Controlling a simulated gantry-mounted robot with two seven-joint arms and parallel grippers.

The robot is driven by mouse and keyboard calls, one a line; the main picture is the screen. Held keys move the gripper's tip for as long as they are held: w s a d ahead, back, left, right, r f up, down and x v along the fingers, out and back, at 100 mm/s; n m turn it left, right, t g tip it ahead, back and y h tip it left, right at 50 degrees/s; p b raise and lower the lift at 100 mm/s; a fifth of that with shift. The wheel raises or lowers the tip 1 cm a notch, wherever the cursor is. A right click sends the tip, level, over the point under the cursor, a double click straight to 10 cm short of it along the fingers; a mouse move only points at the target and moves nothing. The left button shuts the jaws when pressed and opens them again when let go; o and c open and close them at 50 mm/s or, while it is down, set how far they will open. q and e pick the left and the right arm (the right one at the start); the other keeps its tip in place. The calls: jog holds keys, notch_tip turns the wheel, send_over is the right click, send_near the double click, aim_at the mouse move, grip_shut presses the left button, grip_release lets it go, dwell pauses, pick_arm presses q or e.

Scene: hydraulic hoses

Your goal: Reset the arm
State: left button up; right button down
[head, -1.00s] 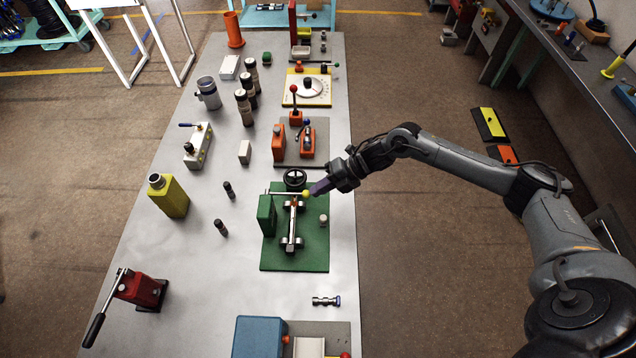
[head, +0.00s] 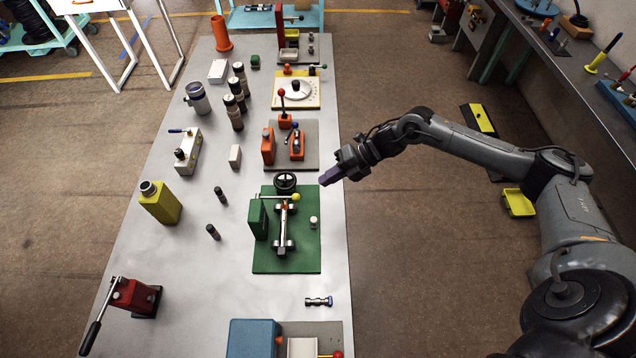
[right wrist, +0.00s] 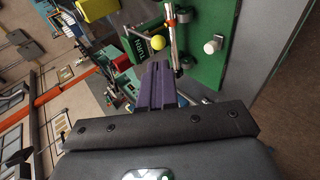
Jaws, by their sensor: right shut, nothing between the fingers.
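My right gripper (head: 331,176) is shut and empty, with its purple fingers together. It hangs at the right edge of the table, just right of the green fixture (head: 302,256). The fixture carries a black handwheel, a metal bar and a lever with a yellow ball knob (head: 296,197). The fingers are apart from the knob. In the right wrist view the shut purple fingers (right wrist: 168,82) point toward the green fixture, with the yellow knob (right wrist: 186,40) close beyond them. My right arm reaches in from the right. My left gripper is not in view.
The grey table (head: 190,270) holds a yellow bottle (head: 160,203), a red hand pump (head: 134,295), an orange fixture on a grey plate (head: 305,161), a dial board (head: 297,93) and a small metal fitting (head: 318,301). A workbench (head: 570,70) stands at the right.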

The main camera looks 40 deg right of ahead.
jog(key=f+v, duration=0.1)
jog(key=v, duration=0.6)
jog(key=s+a+f+g+y, duration=0.2)
jog(key=s+a+f+y, duration=0.1)
jog(key=s+a+f, duration=0.55)
jog(key=s+a+m+t, duration=0.2)
jog(key=a+m+t, duration=0.55)
jog(key=a, duration=1.55)
jog(key=s+d+r+m+g+h, duration=0.2)
jog(key=d+m+h, duration=0.75)
jog(key=m, duration=0.55)
jog(key=s+d+f+m+g+h, duration=0.2)
jog(key=s+d+m+g, duration=0.25)
jog(key=s, duration=0.25)
notch_tip(320, 180, up, 19)
jog(key=p, duration=1.9)
jog(key=shift+a+r, duration=0.2)
jog(key=shift+a, duration=0.25)
